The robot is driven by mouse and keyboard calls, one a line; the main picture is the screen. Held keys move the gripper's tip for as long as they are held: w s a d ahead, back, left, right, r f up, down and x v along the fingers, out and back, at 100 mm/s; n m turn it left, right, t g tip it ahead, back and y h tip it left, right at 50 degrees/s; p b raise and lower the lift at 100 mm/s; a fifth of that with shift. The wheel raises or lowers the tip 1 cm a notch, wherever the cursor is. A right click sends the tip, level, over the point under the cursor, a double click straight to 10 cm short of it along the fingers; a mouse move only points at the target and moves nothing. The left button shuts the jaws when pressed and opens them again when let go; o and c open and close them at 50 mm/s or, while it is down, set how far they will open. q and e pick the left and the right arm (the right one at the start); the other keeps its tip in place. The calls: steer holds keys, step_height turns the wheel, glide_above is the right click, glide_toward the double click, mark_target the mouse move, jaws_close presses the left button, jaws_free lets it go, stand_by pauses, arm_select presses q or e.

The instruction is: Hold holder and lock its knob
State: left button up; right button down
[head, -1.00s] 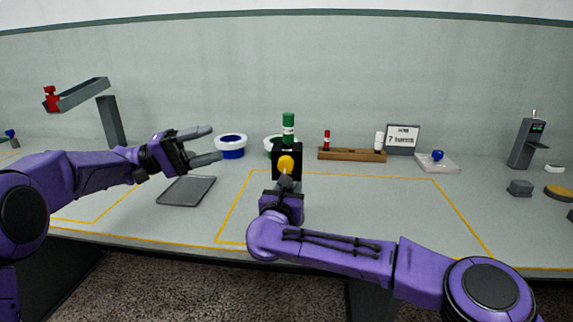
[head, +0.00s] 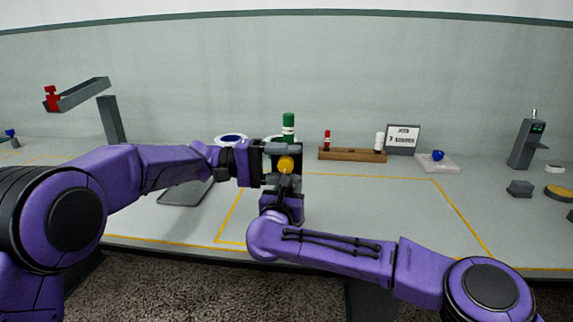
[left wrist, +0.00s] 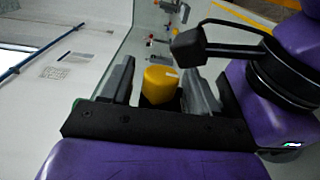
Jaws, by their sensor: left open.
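The holder is a black block with a yellow knob (head: 286,164) on its near face and a green spindle with a white band (head: 288,127) standing upright on top. My left gripper (head: 284,163) comes in from the left, open, with one finger above and one below the knob in the head view. It hides most of the block. In the left wrist view the knob (left wrist: 160,84), with a white mark, lies between the open fingers, apart from both. My right gripper (head: 284,184) is just in front of and below the knob; whether its jaws touch anything is unclear.
Behind my left arm lie a grey tray (head: 183,193) and a white-and-blue round container (head: 231,138). A wooden rack (head: 350,155) holds red and white spindles. A sign (head: 403,137) and a grey device (head: 526,143) stand at the back right. The mat area right of the holder is clear.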

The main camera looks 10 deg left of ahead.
arm_select(q)
steer(key=shift+c, duration=0.2)
steer(key=c, duration=0.9)
steer(key=shift+y, duration=0.3)
steer(key=y, duration=0.3)
steer(key=shift+f, duration=0.1)
steer(key=shift+a+y, duration=0.1)
steer(key=shift+y, duration=1.9)
steer(key=o, duration=0.9)
